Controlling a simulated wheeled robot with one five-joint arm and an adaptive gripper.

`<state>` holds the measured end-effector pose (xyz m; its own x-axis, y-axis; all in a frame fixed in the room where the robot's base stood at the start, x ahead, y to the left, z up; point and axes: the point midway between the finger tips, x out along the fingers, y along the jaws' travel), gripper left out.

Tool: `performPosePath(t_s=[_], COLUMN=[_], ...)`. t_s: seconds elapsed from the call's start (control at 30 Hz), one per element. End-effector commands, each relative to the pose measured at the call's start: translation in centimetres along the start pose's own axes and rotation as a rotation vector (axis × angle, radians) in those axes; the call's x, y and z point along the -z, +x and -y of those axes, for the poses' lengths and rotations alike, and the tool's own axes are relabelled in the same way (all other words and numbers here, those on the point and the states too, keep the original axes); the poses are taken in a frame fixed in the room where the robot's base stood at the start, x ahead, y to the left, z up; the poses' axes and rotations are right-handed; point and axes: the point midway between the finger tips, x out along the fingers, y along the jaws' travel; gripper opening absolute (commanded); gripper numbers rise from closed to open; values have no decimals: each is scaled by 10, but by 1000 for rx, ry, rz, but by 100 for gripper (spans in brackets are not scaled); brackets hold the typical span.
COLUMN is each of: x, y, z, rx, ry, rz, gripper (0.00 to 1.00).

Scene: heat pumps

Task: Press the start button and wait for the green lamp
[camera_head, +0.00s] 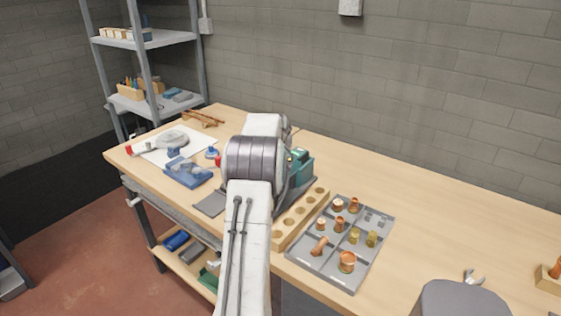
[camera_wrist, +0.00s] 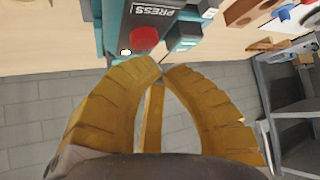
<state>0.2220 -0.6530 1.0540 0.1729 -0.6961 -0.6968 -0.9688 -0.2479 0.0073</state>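The teal press (camera_head: 301,168) stands on the bench, partly hidden behind my arm. I cannot tell whether this block is the start button or the lamp. A small white round spot (camera_wrist: 125,52) sits left of the red button. My gripper (camera_wrist: 160,67) has its yellow fingertips together, just below the red button and green block in the picture. No contact is clear. The head view hides the fingers.
A wooden block with holes (camera_head: 301,218) and a grey tray (camera_head: 330,277) of copper and brass fittings lie right of the press. A blue tool (camera_head: 188,173) and a white sheet (camera_head: 153,152) lie left. Shelves (camera_head: 140,40) stand behind. The bench's right part is mostly clear.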

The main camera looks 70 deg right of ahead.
Motion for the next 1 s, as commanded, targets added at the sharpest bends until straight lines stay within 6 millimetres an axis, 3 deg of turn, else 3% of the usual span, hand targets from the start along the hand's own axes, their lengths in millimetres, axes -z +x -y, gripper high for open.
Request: performPosePath(t_s=[0.7,1.0], x=[35,36], y=[-33,-35], z=[0,0], rx=[0,0], ry=[0,0], rz=[-1,0], gripper=[0,0])
